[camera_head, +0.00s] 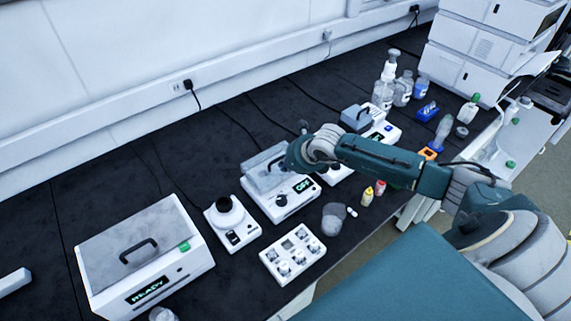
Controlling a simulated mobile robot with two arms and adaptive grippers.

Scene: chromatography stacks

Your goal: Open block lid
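A white block unit (283,204) with a dark knob and a small lit display stands in the middle of the bench. A clear, greyish lid (262,172) sits over its top; how far it is raised is hard to tell. My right arm reaches in from the right, and my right gripper (293,158) is at the right side of this lid. The wrist hides the fingers, so I cannot tell whether they are open or touch the lid. My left gripper is not in view.
A large white box (150,285) reading READY, with a handled grey lid, stands at left. A small white device (232,224) and a white rack (292,255) are near the block unit. A clear beaker (333,219) and small bottles stand near the front edge. Bottles (383,88) stand behind.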

